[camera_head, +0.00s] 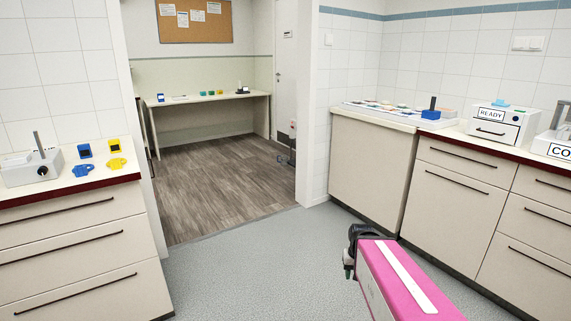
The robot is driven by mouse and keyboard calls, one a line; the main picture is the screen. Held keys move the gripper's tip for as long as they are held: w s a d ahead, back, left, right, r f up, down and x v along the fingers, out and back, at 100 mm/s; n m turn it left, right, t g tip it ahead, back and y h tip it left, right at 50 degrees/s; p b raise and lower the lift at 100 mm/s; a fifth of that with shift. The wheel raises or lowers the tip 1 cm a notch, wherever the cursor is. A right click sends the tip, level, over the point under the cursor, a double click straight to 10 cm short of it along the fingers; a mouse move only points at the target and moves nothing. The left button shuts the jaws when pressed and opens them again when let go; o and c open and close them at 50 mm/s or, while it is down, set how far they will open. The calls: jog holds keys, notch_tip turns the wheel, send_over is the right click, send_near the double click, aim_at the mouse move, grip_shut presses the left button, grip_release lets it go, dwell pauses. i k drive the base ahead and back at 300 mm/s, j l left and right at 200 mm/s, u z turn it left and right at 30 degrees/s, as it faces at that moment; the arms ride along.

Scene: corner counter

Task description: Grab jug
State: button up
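I cannot make out a jug anywhere in the head view. My pink arm with a white stripe reaches in from the bottom right. A dark end part, which looks like my gripper (349,266), shows at its far tip over the grey floor. It is small and partly hidden by the arm, so I cannot tell whether its fingers are open or shut. Nothing is seen held in it, and it is well away from the counters.
A doorway opens to a far table (207,97). The floor between is clear.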

aim_at(284, 162)
jog(key=i+j+u, duration=0.35)
jog(key=i, duration=0.2)
jog(key=i+u, duration=0.35)
jog(key=i, duration=0.15)
jog(key=i+u, duration=0.1)
jog(key=i, duration=3.65)
jog(key=i+j+z, duration=0.1)
jog(key=i+z, duration=0.2)
jog(key=i, duration=0.2)
jog(key=i+j+z, duration=0.3)
jog(key=i, duration=0.2)
jog(key=i+j+z, duration=0.25)
jog(key=i, duration=0.25)
jog(key=i+l, duration=0.15)
